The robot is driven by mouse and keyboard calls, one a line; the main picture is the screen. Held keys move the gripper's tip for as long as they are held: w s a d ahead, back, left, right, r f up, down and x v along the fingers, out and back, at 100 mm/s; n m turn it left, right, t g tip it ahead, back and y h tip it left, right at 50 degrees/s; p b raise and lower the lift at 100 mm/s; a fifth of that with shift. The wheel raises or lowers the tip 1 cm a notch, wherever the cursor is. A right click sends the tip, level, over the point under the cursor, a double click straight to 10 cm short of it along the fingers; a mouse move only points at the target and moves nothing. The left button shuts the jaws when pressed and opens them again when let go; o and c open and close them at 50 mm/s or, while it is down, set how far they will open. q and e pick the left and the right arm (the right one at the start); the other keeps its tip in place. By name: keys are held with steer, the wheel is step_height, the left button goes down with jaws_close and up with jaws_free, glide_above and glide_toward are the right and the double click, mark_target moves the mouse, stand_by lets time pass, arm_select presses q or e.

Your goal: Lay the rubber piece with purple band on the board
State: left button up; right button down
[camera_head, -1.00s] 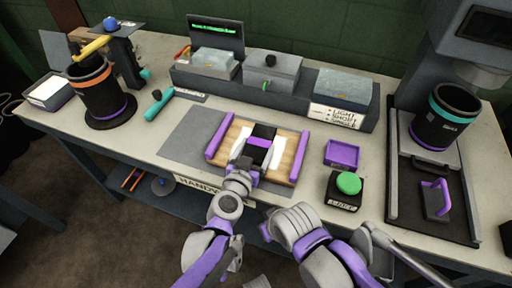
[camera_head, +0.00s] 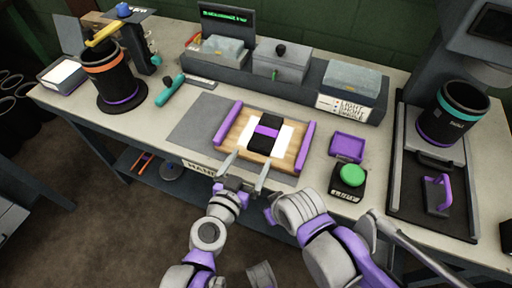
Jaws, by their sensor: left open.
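The rubber piece (camera_head: 261,145) is black with a purple band across its middle. It lies flat on the wooden board (camera_head: 232,137), over white pads, between the two purple rails of the board. My left gripper (camera_head: 246,171) is open and empty, just in front of the board on the near side, apart from the rubber piece. Its two fingers point towards the board.
A purple tray (camera_head: 347,147) and a green button (camera_head: 352,175) stand right of the board. Black cylinders with an orange band (camera_head: 112,80) and a teal band (camera_head: 447,120) stand left and right. A grey mat (camera_head: 197,125) lies left of the board. Bins line the back.

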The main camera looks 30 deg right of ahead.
arm_select(q)
steer(key=shift+s+a+r, duration=0.1)
steer(key=shift+s+a, duration=0.3)
steer(key=shift+a, duration=0.05)
steer(key=s+a+f+n+g+y, duration=0.2)
steer(key=s+a+f+n+y, duration=0.1)
steer(key=a, duration=0.8)
steer(key=s+a+f+n+g+y, duration=0.2)
steer(key=a+y, duration=0.3)
steer(key=a, duration=0.6)
steer(key=s+a+f+n+g+y, duration=0.1)
steer(key=s+a+f+n+y, duration=0.2)
steer(key=a, duration=0.8)
steer(key=shift+s+a+f+n+g+y, duration=0.15)
steer(key=shift+s+f+n+g+y, duration=0.25)
steer(key=shift+s+f+n, duration=0.4)
